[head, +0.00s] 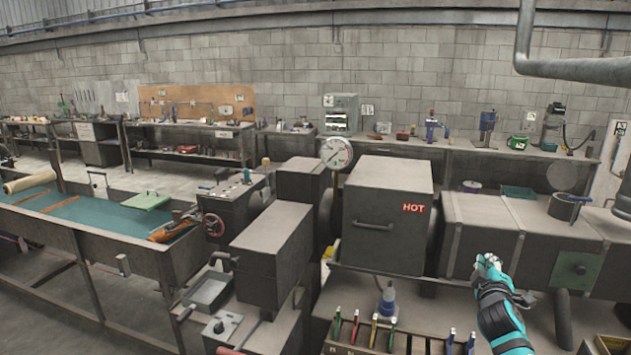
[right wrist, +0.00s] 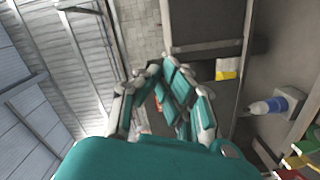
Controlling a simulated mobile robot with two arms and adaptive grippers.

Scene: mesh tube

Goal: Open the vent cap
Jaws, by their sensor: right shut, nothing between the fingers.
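A short grey round collar (head: 564,208) with a blue handle or lever sits on top of the long grey duct (head: 485,218) at the right. A round grey disc (head: 562,177) stands upright just behind and above it; it looks like a raised cap, but I cannot tell whether it is joined to the collar. My right gripper (head: 488,264), teal and grey, is in front of the duct, left of and below the collar. It is shut and empty; its curled fingers also show in the right wrist view (right wrist: 166,90). My left gripper is not in view.
A grey box marked HOT (head: 385,215) stands left of the duct, with a dial gauge (head: 336,153) beside it.

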